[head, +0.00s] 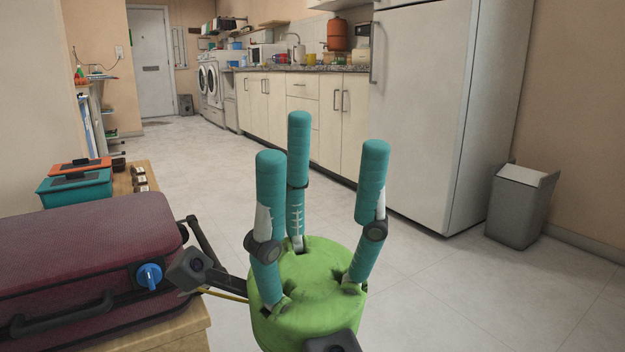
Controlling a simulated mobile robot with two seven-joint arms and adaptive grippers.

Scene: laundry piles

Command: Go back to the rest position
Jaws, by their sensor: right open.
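My right gripper (318,155) is in the lower middle of the head view. It has a green palm and three teal fingers pointing up, spread apart. It is open, with nothing between the fingers. It is in front of the open tiled floor, to the right of a wooden table (190,338). My left gripper is not in the view.
A maroon case (90,245) with a blue knob lies on the table at the left, near my right gripper. Teal and orange boxes (75,188) sit behind it. A fridge (425,110) and grey bin (520,208) stand right. Washing machines (212,80) stand far back. The middle floor is clear.

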